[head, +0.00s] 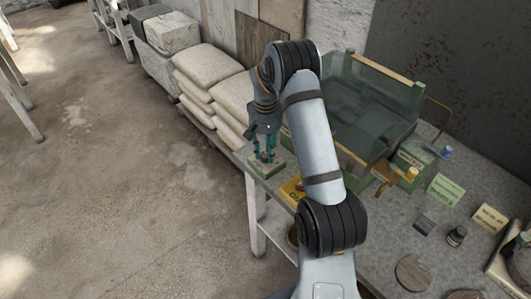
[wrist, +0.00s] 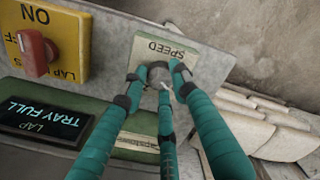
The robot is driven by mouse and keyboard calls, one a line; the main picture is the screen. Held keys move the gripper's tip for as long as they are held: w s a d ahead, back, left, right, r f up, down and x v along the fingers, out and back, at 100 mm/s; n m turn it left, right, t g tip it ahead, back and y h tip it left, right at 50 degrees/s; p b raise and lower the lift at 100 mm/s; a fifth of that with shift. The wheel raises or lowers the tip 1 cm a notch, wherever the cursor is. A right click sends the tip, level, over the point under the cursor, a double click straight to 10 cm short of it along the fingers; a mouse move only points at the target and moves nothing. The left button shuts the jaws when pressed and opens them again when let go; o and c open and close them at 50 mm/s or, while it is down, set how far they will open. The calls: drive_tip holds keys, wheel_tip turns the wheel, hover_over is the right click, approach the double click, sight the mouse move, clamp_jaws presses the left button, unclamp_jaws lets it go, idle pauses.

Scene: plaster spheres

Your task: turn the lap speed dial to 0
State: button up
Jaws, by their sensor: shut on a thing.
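The lap speed dial (wrist: 157,76) is a grey knob on a pale green plate (wrist: 150,48) marked SPEED, upside down in the wrist view. My gripper (wrist: 160,80) has teal fingers closed around the knob from several sides, and they hide much of it. The dial's pointer and scale cannot be read.
A yellow switch box (wrist: 70,40) with a red knob (wrist: 38,52) and a dark LAP TRAY FULL display (wrist: 45,122) sit beside the dial. A glass-sided machine (head: 365,105) stands behind. Stacked sacks (head: 215,85) lie past the bench edge.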

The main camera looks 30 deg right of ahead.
sight(265, 154)
drive_tip(key=shift+n, duration=0.6)
drive_tip(key=o, duration=1.1)
drive_tip(key=shift+o, duration=0.2)
wheel_tip(265, 154, up, 12)
idle(0.3)
